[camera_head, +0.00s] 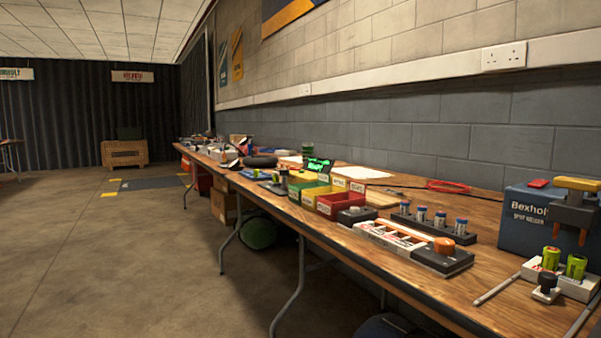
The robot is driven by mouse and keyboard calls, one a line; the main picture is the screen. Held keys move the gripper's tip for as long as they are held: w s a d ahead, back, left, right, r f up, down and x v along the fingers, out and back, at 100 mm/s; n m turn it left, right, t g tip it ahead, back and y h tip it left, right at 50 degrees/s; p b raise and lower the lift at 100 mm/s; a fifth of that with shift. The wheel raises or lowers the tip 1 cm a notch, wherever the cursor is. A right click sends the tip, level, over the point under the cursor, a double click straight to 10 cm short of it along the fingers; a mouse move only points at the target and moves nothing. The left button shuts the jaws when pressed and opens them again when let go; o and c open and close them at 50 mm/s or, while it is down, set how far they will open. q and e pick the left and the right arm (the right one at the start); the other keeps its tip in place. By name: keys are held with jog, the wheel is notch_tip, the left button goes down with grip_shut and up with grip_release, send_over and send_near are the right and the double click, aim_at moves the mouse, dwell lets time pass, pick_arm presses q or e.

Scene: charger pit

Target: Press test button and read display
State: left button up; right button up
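A long wooden workbench (480,212) runs along the wall. A blue box (536,222) marked "Bexholt" and what looks like "spot welder" stands at its right end, with a red part (538,183) on top and a yellow-topped arm at its right. A white and black device (415,246) with an orange knob lies near the front edge. A small black box (357,215) with a round dark top sits left of it. A small panel with green lettering (318,165) stands farther back; its text is too small to read. I cannot tell which part is the test button. Neither gripper shows.
Green, yellow and red bins (340,204) stand mid-bench. A dark rack (433,222) holds several blue-and-white cells. Green cells (563,264) stand in a white holder at the front right, near a loose rod (496,289). The concrete floor (130,260) at left is open.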

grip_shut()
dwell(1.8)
